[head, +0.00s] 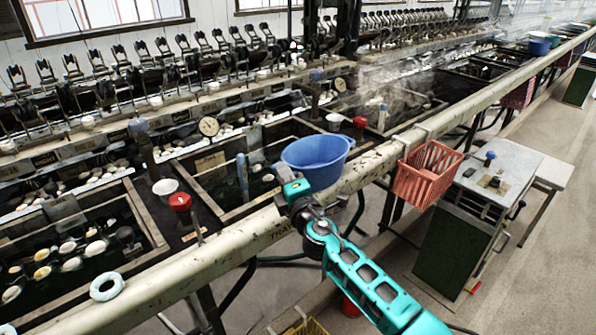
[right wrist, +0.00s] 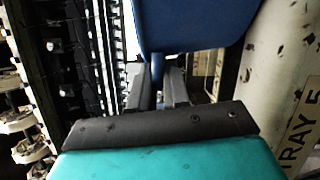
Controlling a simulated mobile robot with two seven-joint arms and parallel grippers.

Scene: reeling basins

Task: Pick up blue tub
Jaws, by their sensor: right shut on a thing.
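The blue tub (head: 318,158) is an oval basin with a handle at its right end. In the head view it is upright, over or on the edge of the reeling basin beside the cream rail. My right gripper (head: 296,188) is at the tub's near side, just below its wall. In the right wrist view the tub (right wrist: 195,22) fills the top, and the dark fingers of my right gripper (right wrist: 158,88) are shut on part of it. The exact grip point and the tub's underside are hidden in the head view. My left gripper is not in view.
The cream rail (head: 236,246) runs diagonally past the basins. A red basket (head: 428,172) hangs on it at right, near a grey-topped cabinet (head: 492,172). Reeling machinery lines the back.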

